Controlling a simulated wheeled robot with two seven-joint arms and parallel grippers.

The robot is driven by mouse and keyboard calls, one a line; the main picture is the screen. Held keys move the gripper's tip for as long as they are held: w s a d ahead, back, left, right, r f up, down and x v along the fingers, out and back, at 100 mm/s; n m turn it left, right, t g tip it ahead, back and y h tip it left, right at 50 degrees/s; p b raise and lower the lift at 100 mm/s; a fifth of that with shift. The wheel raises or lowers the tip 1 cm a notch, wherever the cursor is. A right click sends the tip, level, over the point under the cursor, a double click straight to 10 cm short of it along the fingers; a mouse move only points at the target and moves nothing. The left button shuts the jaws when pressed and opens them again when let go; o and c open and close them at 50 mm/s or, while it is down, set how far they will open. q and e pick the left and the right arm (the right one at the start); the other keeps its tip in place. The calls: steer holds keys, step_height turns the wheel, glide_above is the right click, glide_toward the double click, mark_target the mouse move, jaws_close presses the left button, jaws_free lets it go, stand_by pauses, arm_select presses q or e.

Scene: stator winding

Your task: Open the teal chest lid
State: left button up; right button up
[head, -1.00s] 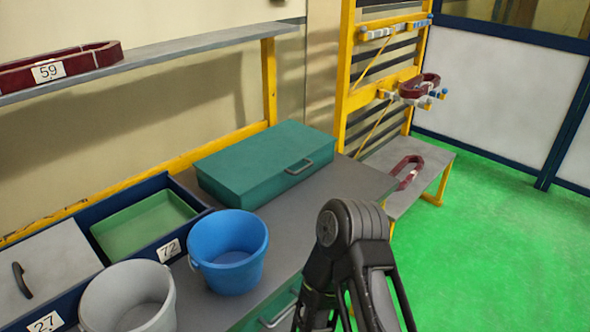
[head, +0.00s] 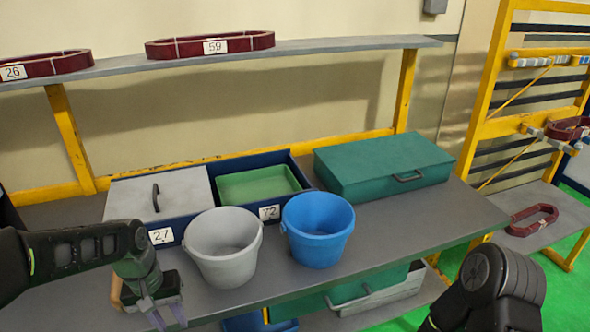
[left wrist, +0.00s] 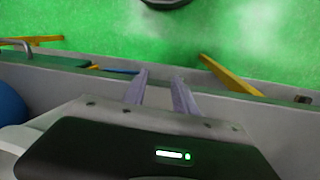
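The teal chest (head: 375,175) sits on the back right of the grey workbench. Its lid (head: 385,155) is shut, with a grey handle (head: 408,178) on the front. My left gripper (head: 167,320) is at the bench's front left, far from the chest, in front of the grey bucket. Its two fingers are apart with nothing between them; the gap also shows in the left wrist view (left wrist: 161,78). Part of my right arm shows at the lower right, but its gripper is out of frame.
A grey bucket (head: 222,248) and a blue bucket (head: 318,230) stand left of the chest's front. A blue tray (head: 300,172) with a green bin (head: 258,184) is left of the chest. The bench top (head: 440,215) before the chest is clear.

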arm_select(q)
steer(key=s+d+f+h, duration=0.1)
steer(key=s+d+f, duration=0.35)
steer(key=f, duration=0.55)
steer(key=s+d+f+h, duration=0.1)
steer(key=s+d+f, duration=0.3)
steer(key=f, duration=0.5)
steer(key=s+d+f, duration=0.7)
steer(key=s+d, duration=0.1)
steer(key=d, duration=0.2)
steer(key=shift+s+d+m+t+h, duration=0.3)
steer(key=shift+s+m+h, duration=0.05)
steer(key=shift+m+h, duration=0.05)
steer(key=shift+d, duration=0.1)
